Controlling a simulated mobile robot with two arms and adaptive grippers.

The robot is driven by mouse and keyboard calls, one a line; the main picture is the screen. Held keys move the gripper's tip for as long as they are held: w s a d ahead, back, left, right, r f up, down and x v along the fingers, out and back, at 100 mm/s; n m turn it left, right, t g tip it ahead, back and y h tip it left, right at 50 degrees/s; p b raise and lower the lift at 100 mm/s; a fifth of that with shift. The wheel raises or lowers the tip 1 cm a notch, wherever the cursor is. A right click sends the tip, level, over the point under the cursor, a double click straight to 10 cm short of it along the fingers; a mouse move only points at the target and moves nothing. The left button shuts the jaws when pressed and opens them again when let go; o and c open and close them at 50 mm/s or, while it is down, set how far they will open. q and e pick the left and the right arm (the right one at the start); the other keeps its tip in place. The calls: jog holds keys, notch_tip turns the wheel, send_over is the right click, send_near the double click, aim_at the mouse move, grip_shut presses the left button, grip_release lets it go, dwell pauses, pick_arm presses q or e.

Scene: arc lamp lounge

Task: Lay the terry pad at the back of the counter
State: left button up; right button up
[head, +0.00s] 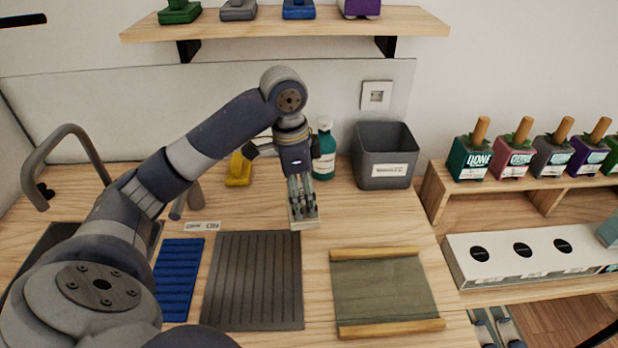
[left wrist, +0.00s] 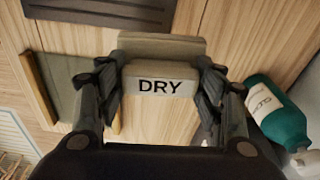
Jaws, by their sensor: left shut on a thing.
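My left gripper (head: 302,208) is shut on a beige-grey pad (head: 304,223) and points down over the counter (head: 350,220). In the left wrist view the pad (left wrist: 160,80) shows a raised grip lettered "DRY" and a wider flat base behind it. The left gripper's fingers (left wrist: 160,90) close on both sides of that grip. The pad is in front of the teal bottle, near the back right corner of the grey ribbed mat. I cannot tell whether its base touches the counter. My right gripper is not in view.
At the back stand a yellow block (head: 238,170), a teal bottle (head: 324,155) and a grey bin (head: 385,150). In front lie a blue ribbed mat (head: 180,280), a grey ribbed mat (head: 255,280) and an olive mat with wooden bars (head: 383,290). A tap (head: 65,150) stands left.

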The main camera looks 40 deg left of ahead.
pick_arm(q)
jog(key=shift+w+a+f+m, duration=0.15)
jog(key=shift+a+m, duration=0.35)
jog(key=shift+a, duration=0.45)
jog(key=shift+w+a, duration=0.1)
jog(key=shift+a, duration=0.15)
jog(key=w+a+p, duration=0.4)
jog(key=w+a, duration=0.8)
jog(key=w, duration=0.3)
jog(key=f, duration=0.2)
jog(key=f+p, duration=0.1)
jog(key=f, duration=0.1)
jog(key=f+p, duration=0.1)
jog(key=f, duration=0.1)
jog(key=shift+s+a+f, duration=0.1)
jog(key=shift+s+a, duration=0.05)
jog(key=shift+s, duration=0.1)
jog(key=shift+w+a+f, duration=0.15)
jog(key=shift+w+f, duration=0.1)
jog(key=shift+f, duration=0.1)
jog(key=shift+f, duration=0.1)
